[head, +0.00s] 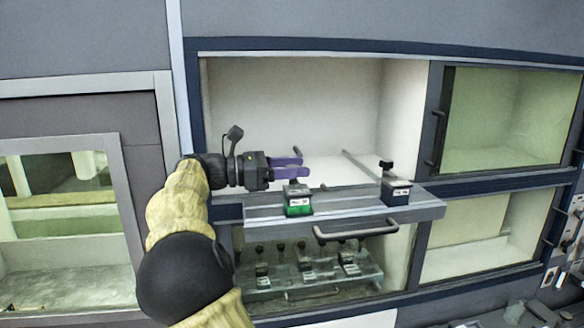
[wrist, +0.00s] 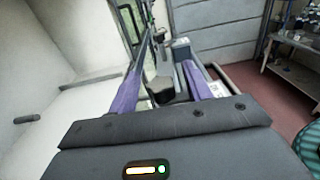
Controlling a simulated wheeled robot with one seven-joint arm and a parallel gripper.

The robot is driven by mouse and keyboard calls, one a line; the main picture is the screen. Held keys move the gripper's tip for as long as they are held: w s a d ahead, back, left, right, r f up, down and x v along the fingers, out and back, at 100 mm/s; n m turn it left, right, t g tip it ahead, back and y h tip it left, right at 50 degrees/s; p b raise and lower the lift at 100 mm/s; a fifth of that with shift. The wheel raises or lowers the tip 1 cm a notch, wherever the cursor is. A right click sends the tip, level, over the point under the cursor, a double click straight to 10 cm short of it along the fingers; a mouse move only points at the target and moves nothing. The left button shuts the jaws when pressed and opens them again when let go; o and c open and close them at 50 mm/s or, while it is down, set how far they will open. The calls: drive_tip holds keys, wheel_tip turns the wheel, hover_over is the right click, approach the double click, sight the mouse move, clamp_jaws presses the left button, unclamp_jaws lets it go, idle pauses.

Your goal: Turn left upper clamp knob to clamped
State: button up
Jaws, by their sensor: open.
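In the wrist view, a dark knob-like part (wrist: 170,90) shows between the open fingers of the gripper (wrist: 165,72). I cannot tell whether the fingers touch it. The right upper clamp (head: 397,190), with a black knob and white label, stands further right.
A bar handle (head: 357,232) runs along the upper tray's front. A lower tray (head: 312,278) with several clamps sits in the compartment below. Closed glazed doors (head: 508,115) flank the bay on the right. The upper compartment (head: 290,95) is open and mostly empty.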

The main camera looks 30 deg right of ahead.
drive_tip(key=shift+w+a+f, duration=0.1)
drive_tip(key=shift+w+a, duration=0.05)
drive_tip(key=shift+a, duration=0.35)
drive_tip(key=v, duration=1.6)
drive_tip(key=shift+a, duration=0.2)
drive_tip(key=shift+w, duration=0.1)
